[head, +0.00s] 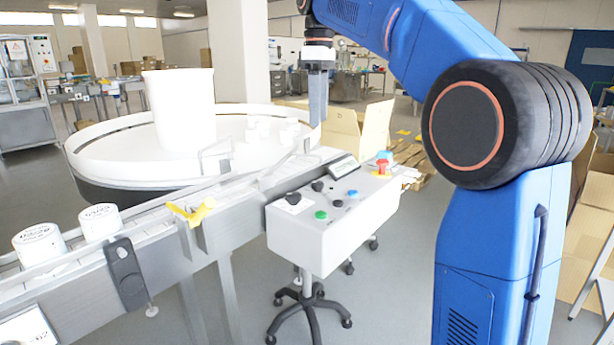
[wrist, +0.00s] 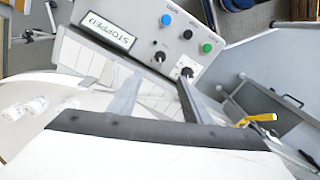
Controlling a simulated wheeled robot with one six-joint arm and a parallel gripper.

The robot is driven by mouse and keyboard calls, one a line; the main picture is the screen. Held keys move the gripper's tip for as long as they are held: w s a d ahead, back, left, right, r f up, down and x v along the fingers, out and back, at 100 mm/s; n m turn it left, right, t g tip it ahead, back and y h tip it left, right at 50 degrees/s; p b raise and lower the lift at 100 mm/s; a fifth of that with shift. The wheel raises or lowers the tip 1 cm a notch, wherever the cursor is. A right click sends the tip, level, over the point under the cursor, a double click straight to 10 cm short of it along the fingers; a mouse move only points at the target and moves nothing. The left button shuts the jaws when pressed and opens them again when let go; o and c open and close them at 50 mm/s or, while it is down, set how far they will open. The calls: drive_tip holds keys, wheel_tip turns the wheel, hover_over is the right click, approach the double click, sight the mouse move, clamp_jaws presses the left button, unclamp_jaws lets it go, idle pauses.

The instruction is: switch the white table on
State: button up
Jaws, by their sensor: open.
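The white round table (head: 110,160) stands at the left in the head view, with a large white tub and several small white jars on it. A white control box (head: 320,245) on a wheeled stand is in front of it. The box carries black switches (head: 293,198), a green button (head: 321,215), a blue button (head: 352,193) and a red knob (head: 382,167). In the wrist view its display (wrist: 108,29) reads STOPPED, and two black switches (wrist: 187,72) show near the fingertips.
A conveyor (head: 150,240) runs along the left of the box, with white jars (head: 100,221) and a yellow bracket (head: 191,212). Cardboard boxes (head: 362,132) stand behind the box. Open floor shows below the box.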

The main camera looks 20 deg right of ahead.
sight(317, 182)
wheel_tip(317, 182, down, 17)
drive_tip(key=shift+f, duration=0.15)
idle(0.5)
drive_tip(key=c, duration=1.1)
